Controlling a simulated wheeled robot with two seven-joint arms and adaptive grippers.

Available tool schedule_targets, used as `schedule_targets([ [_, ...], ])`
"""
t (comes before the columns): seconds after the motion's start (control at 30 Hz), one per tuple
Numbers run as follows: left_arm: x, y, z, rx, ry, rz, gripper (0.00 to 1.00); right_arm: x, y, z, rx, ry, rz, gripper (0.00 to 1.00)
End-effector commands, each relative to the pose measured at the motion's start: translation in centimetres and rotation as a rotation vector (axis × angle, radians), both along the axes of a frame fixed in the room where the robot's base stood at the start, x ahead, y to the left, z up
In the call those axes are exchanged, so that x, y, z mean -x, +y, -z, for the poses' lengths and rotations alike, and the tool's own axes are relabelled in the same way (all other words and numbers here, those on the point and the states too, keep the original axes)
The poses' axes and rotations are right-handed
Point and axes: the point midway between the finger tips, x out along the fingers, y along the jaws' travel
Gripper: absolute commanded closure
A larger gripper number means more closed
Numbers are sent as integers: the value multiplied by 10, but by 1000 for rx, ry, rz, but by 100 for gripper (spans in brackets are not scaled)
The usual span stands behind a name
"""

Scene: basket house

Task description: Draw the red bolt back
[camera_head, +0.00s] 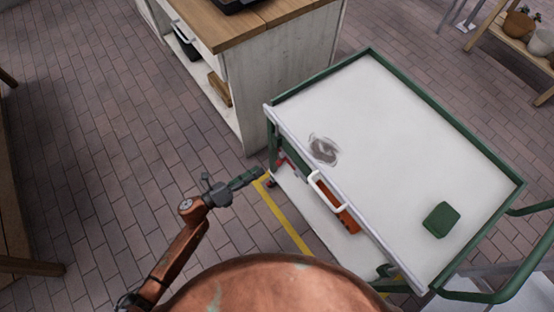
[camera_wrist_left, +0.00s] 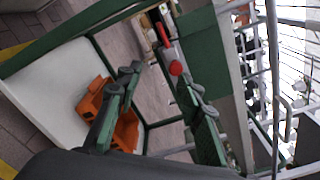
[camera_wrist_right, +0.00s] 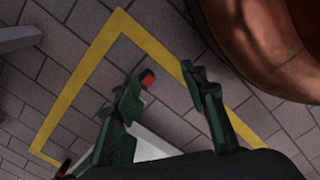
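A red round knob (camera_wrist_left: 175,68), which looks like the end of the bolt, shows in the left wrist view between and beyond my left fingertips, apart from them. In the head view a small red part (camera_head: 282,160) shows at the left corner of the green-framed cart (camera_head: 390,110). My left gripper (camera_head: 250,178) points at that corner; its fingers are spread and empty in the left wrist view (camera_wrist_left: 160,82). My right gripper (camera_wrist_right: 168,82) is open over the floor, with a small red part (camera_wrist_right: 148,77) by its left fingertip. The bolt's shaft cannot be made out.
A wood-topped cabinet (camera_head: 240,70) stands close behind the cart's left corner.

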Motion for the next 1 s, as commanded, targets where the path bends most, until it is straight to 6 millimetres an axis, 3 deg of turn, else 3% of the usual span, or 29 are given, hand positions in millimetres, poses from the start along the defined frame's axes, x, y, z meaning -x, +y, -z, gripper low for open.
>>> schedule_targets([
  [0.17, 6, -23, -15, -41, -113, 78, 65, -6, 3, -5, -2, 4, 1, 60],
  [0.6, -27, -75, -15, -40, -112, 74, 65, -23, 13, -35, -13, 2, 0, 60],
  [1.0, -32, -84, -16, -40, -110, 73, 65, -25, 15, -42, -15, 2, 0, 60],
])
